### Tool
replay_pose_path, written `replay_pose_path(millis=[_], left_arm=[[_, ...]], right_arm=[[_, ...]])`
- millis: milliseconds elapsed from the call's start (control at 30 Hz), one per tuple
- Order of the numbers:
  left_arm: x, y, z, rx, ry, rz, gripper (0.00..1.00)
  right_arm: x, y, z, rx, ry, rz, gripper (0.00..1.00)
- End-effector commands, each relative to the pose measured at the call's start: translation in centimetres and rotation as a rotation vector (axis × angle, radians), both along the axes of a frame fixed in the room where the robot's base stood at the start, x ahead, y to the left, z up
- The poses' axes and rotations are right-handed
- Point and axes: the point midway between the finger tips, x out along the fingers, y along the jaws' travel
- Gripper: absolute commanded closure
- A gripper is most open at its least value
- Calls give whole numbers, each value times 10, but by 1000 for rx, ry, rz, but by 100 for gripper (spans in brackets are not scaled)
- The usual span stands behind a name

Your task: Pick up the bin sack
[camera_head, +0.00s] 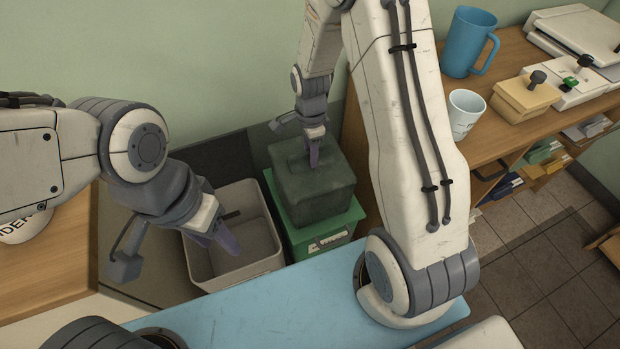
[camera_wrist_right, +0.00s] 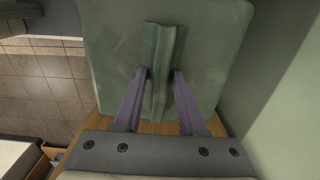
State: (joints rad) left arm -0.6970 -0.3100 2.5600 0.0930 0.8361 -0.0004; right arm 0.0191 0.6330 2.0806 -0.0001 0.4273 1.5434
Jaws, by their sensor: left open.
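The bin sack (camera_head: 312,188) is a dark green, block-shaped bag. In the head view it sits in the top of a green bin (camera_head: 325,240), its lower part hidden by the rim. A raised ridge (camera_wrist_right: 160,50) runs along its top in the right wrist view. My right gripper (camera_head: 313,160) points down at the top of the sack. In the wrist view its purple fingers (camera_wrist_right: 160,75) stand on either side of the ridge, very close to it; whether they press on it is unclear. My left gripper (camera_head: 218,238) is open and empty over a grey bin.
The grey bin (camera_head: 250,278) stands empty left of the green one. A wooden counter at the right holds a blue jug (camera_head: 468,42), a white cup (camera_head: 465,113) and a yellow box (camera_head: 524,98). The wall is close behind both bins.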

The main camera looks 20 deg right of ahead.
Motion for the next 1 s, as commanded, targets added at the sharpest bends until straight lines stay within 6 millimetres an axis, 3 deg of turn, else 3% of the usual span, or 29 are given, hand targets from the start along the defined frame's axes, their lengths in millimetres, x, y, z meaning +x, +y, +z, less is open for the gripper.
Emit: replay_pose_path(millis=[33,67,100,1000], left_arm=[[0,0,0,0,0,0,50],[0,0,0,0,0,0,50],[0,0,0,0,0,0,50],[0,0,0,0,0,0,50]], right_arm=[[0,0,0,0,0,0,83],[0,0,0,0,0,0,95],[0,0,0,0,0,0,100],[0,0,1,0,1,0,100]])
